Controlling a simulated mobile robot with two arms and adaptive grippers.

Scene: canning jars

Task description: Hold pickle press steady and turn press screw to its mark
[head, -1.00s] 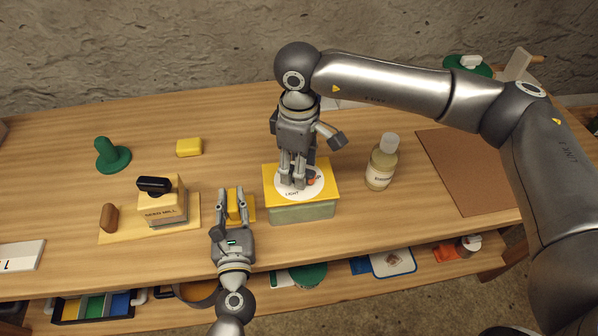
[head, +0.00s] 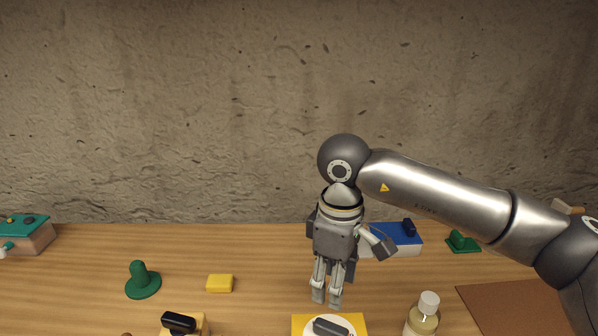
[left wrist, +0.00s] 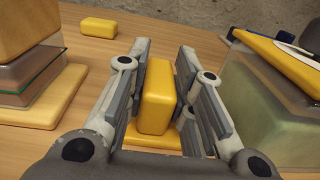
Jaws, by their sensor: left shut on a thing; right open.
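The pickle press shows its yellow top (head: 300,324) at the bottom edge of the head view, with a dark bar-shaped screw handle (head: 331,327) on a white dial. The dial's mark cannot be read here. My right gripper (head: 327,299) is open and empty, above the handle and apart from it. In the left wrist view the press's pale green body (left wrist: 265,115) stands at the right. My left gripper (left wrist: 155,100) is shut on an upright yellow block (left wrist: 155,95) beside the press; it is out of the head view.
A bottle (head: 423,318) with a white cap stands right of the press. A black-handled mill (head: 180,322), a yellow block (head: 219,283) and a green knobbed piece (head: 141,281) are to the left. A blue-topped box (head: 400,238) lies behind my right gripper. A brown mat (head: 510,305) is at right.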

